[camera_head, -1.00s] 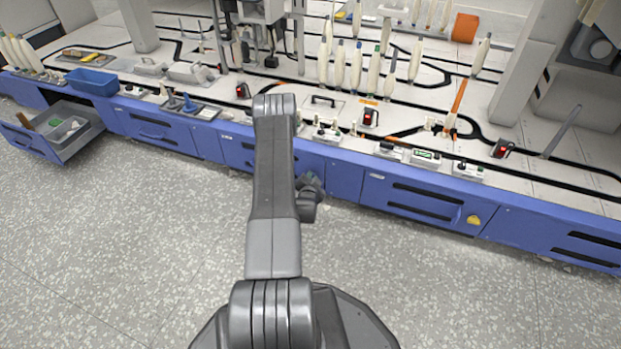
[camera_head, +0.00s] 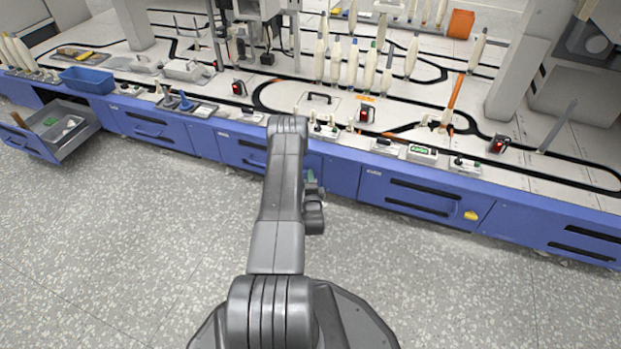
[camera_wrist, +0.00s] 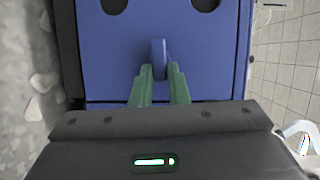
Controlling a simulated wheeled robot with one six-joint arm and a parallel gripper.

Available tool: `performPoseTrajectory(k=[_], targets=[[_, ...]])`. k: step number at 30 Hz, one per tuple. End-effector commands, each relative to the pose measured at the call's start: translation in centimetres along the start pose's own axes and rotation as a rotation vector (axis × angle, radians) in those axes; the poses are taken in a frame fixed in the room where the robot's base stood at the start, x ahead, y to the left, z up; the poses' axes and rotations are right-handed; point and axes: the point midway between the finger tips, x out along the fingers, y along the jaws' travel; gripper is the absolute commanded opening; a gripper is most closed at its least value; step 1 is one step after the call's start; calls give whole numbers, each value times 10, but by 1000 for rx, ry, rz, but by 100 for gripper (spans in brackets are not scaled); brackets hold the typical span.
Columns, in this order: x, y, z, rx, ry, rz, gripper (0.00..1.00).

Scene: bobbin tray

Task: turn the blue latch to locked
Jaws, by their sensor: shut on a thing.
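The blue latch (camera_wrist: 158,52) is a small upright tab on a blue panel (camera_wrist: 110,65) in the wrist view. It stands lengthwise up and down in that picture. The green fingers of my gripper (camera_wrist: 160,70) are on either side of its lower part, shut on it. In the head view my gripper (camera_head: 311,178) is at the blue front of the bench, mostly hidden by my wrist. The latch itself cannot be made out there.
The blue bench front (camera_head: 340,178) runs across the head view. An open drawer (camera_head: 70,140) sticks out at the left. A blue bin (camera_head: 87,80), several bobbins and small devices stand on the white bench top. The speckled floor in front is clear.

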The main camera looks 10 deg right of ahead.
Motion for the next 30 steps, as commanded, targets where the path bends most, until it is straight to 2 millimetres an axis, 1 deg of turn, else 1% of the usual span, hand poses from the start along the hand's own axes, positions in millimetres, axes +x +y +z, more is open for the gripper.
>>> performPoseTrajectory(k=[9, 22, 23, 25, 26, 30], targets=[[-1, 3, -1, 71, 2, -27, 0], [-1, 3, -1, 76, 3, -29, 0], [-1, 3, -1, 76, 3, -29, 20], [0, 3, -1, 76, 2, -30, 34], [0, 2, -1, 76, 2, -30, 36], [0, 2, 0, 76, 2, -30, 36]])
